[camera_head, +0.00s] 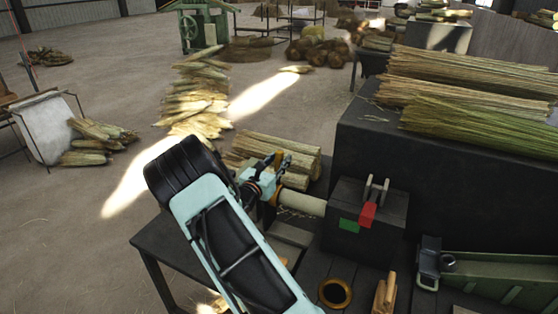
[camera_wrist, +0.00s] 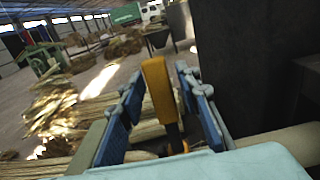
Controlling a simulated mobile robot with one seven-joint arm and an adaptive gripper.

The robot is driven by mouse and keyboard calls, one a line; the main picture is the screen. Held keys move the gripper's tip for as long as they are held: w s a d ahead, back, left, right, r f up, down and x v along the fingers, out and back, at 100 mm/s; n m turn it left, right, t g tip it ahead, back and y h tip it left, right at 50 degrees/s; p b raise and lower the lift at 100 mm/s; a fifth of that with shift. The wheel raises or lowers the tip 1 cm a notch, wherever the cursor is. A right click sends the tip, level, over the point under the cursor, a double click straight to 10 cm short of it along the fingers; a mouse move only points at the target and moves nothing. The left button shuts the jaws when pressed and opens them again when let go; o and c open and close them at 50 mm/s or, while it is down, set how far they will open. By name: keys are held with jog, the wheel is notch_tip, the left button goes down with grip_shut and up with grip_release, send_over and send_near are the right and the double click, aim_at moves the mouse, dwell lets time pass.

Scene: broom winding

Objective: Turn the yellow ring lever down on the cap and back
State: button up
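The yellow lever (camera_wrist: 160,90) stands up between my gripper's two blue fingers in the wrist view. My gripper (camera_wrist: 165,108) is open around it, with narrow gaps on both sides, so it does not look clamped. In the head view my gripper (camera_head: 273,165) is above the left end of a pale cylinder (camera_head: 305,203) that sticks out of a black box. A yellow ring (camera_head: 276,196) shows at that end, partly hidden by my gripper and arm. The cap itself cannot be made out clearly.
The black box (camera_head: 340,245) carries a red switch (camera_head: 367,214) and a green patch (camera_head: 349,224). Straw bundles (camera_head: 300,148) lie behind my gripper. A green tool (camera_head: 500,275), wooden pegs (camera_head: 384,293) and an orange-rimmed ring (camera_head: 335,293) lie in front.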

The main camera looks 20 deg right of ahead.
grip_shut()
